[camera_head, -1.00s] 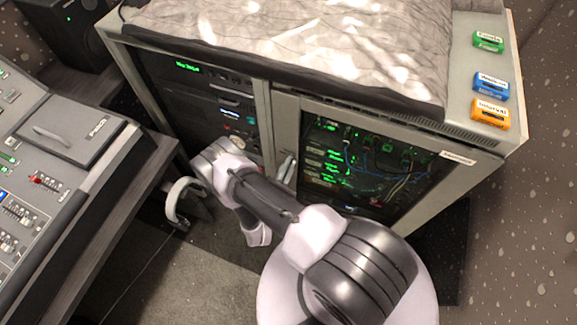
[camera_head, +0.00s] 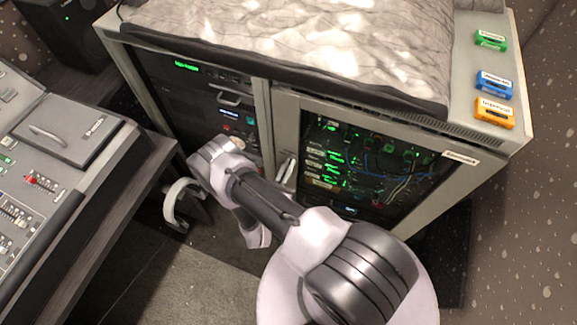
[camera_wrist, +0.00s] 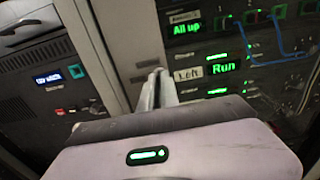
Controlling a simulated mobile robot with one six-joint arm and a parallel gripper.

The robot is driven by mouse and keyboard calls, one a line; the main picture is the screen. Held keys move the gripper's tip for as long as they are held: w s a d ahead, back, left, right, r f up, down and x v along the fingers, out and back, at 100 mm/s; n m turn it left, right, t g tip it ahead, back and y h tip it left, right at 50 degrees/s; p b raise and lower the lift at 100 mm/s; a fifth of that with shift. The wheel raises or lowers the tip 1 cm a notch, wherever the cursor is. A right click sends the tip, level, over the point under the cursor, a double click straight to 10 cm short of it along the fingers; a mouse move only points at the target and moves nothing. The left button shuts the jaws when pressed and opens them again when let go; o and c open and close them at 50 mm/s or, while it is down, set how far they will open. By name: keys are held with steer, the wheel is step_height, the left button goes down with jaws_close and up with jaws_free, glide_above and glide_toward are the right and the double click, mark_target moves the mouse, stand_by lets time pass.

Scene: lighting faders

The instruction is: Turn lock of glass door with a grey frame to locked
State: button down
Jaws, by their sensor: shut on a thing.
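The glass door with a grey frame (camera_head: 284,122) is the right-hand door of the equipment cabinet and looks closed. Green-lit gear shows through its glass. In the wrist view its grey left upright (camera_wrist: 125,35) runs down to my fingertips. My gripper (camera_head: 288,170) is at this upright, at the door's left edge. In the wrist view my gripper (camera_wrist: 157,88) has its two fingers close together, shut on the small lock at the frame. The lock itself is hidden by the fingers, so I cannot tell its angle.
A left cabinet bay (camera_head: 205,100) holds dark rack units. A grey crumpled cover (camera_head: 290,40) lies on top, with green, blue and orange labelled blocks (camera_head: 493,82) to its right. A mixing desk (camera_head: 60,150) stands at the left. A pale curved chair part (camera_head: 178,203) is close to my arm.

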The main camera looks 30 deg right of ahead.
stand_by(0.4)
steer(key=c, duration=1.6)
jaws_free()
steer(key=p+v, duration=0.3)
steer(key=v, duration=1.4)
steer(key=shift+a, duration=0.2)
steer(key=shift+s, duration=0.1)
